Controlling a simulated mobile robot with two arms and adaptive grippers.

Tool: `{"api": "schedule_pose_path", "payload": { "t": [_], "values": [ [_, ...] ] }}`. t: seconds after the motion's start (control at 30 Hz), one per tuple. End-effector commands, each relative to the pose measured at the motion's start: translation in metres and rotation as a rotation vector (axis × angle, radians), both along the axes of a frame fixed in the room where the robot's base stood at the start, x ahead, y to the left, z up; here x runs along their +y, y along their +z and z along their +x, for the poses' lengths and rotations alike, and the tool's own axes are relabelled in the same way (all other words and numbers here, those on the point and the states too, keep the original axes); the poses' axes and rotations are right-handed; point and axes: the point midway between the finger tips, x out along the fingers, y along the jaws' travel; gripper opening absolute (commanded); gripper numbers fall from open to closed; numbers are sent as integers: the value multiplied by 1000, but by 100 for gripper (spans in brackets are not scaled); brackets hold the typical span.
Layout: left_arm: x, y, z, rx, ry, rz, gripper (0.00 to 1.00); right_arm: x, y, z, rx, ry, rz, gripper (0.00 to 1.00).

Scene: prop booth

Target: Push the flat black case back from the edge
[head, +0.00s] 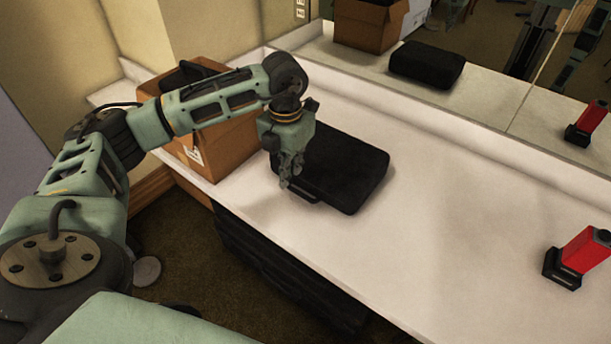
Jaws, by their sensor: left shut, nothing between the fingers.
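The flat black case (345,172) lies flat on the white counter, with its handle side toward the counter's front edge. My left gripper (286,182) is shut and empty, pointing down at the case's front left side by the handle. It hides part of the case's left end. I cannot tell whether the fingertips touch the case. My right gripper is not in view.
A cardboard box (222,140) with dark contents stands on the counter left of the case, behind my left arm. A red and black object (578,258) stands at the far right. A mirror (470,60) lines the back. The counter (440,230) between is clear.

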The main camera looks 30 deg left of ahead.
Motion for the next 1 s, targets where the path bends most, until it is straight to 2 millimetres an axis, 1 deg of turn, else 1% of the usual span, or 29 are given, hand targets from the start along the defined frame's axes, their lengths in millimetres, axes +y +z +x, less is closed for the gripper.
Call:
{"api": "schedule_pose_path", "payload": {
  "t": [0.17,0.5,0.53,0.6,0.7,0.83,1.0],
  "values": [
    [0,-22,-2,5,-1,0,0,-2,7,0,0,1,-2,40],
    [-2,-96,-2,6,-2,-3,0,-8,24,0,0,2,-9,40],
    [-2,-99,1,2,-2,-4,0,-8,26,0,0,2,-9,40],
    [-3,-95,15,-3,-1,-5,0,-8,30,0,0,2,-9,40],
    [-2,-96,26,-2,-1,-4,0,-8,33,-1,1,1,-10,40],
    [-3,-97,35,-1,-2,-4,0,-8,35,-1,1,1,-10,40],
    [-2,-97,40,-1,-4,-4,0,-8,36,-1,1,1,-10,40]
  ]
}}
